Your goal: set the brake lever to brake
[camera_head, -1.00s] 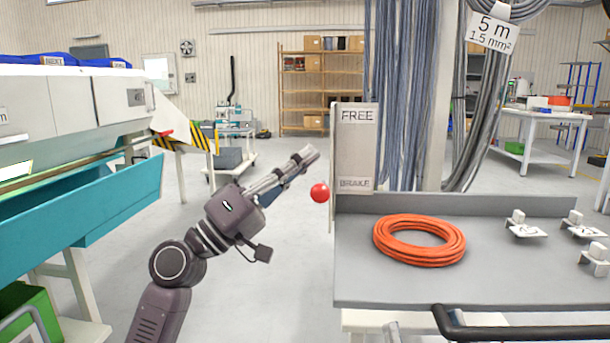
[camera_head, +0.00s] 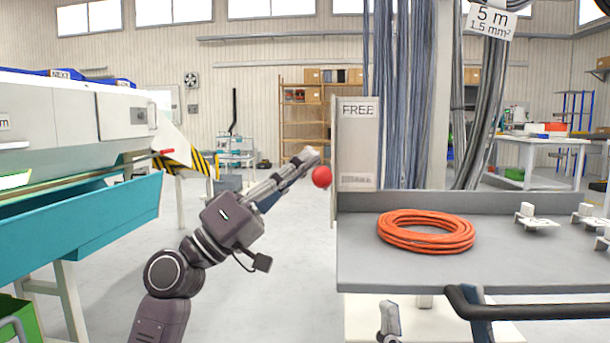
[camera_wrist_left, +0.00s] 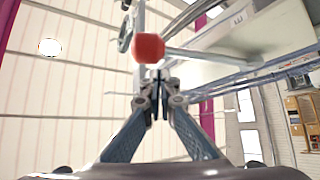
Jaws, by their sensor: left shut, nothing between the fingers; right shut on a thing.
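The brake lever's red ball knob (camera_head: 321,176) sits at the left edge of a grey panel (camera_head: 357,145) marked FREE at its top. The knob is near the panel's lower end, where the BRAKE label is too blurred to read now. My left gripper (camera_head: 311,156) is shut and empty, its tips just above the knob in the picture; contact is unclear. In the left wrist view the knob (camera_wrist_left: 148,47) is just beyond the closed fingertips (camera_wrist_left: 156,85), its grey rod running right. My right gripper (camera_head: 482,320) shows only partly at the bottom edge, shut on the black handle (camera_head: 540,332).
An orange cable coil (camera_head: 426,232) lies on the grey tray (camera_head: 480,275) right of the panel. White clips (camera_head: 535,218) stand on the tray's right side. A machine with a teal trough (camera_head: 90,220) is on the left. Open floor lies between.

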